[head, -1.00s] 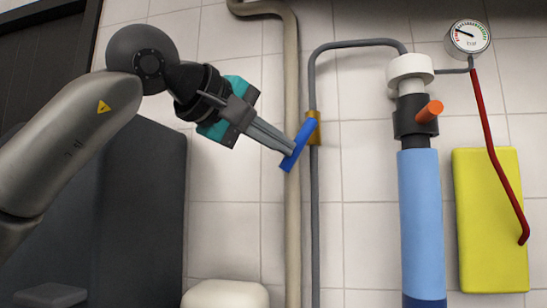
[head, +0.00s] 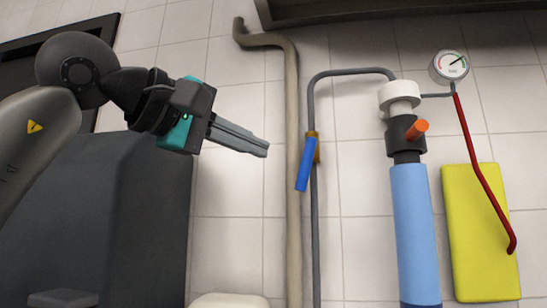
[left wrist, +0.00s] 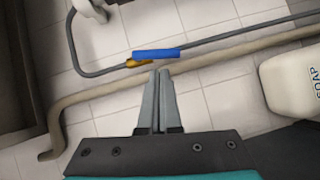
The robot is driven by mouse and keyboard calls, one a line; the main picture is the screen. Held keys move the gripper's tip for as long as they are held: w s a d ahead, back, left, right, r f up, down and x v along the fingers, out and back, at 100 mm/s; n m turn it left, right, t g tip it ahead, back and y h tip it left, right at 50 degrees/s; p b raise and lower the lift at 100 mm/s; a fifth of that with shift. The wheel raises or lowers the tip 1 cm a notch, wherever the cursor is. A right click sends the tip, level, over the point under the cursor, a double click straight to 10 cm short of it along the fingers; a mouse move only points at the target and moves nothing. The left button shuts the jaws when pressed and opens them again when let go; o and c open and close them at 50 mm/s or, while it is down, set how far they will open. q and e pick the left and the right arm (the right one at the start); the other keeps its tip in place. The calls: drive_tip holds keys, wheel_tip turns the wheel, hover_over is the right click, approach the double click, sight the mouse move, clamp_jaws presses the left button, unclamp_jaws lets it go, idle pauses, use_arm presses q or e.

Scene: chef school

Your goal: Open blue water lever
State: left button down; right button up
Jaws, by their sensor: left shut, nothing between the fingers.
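The blue lever (head: 306,164) sits on a brass valve (head: 317,149) on a thin grey pipe. In the head view it hangs nearly in line with the pipe, tilted slightly, its lower end to the left. My left gripper (head: 266,150) is shut and empty, to the left of the lever and apart from it in the picture. In the left wrist view the blue lever (left wrist: 156,54) lies just beyond the tips of my left gripper (left wrist: 158,74), with the brass valve (left wrist: 139,63) partly behind it. My right gripper is in neither view.
A thick beige pipe (head: 294,240) runs down left of the valve. To the right are a light blue cylinder (head: 415,230) with an orange knob (head: 420,127), a gauge (head: 451,66), a red tube (head: 482,180) and a yellow panel (head: 500,275). A soap dispenser (left wrist: 292,78) shows in the left wrist view.

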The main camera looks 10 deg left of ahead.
use_arm(q)
drive_tip(key=v, duration=0.5)
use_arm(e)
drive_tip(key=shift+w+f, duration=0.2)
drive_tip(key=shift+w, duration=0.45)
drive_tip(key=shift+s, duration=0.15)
use_arm(q)
drive_tip(key=shift+a, duration=0.1)
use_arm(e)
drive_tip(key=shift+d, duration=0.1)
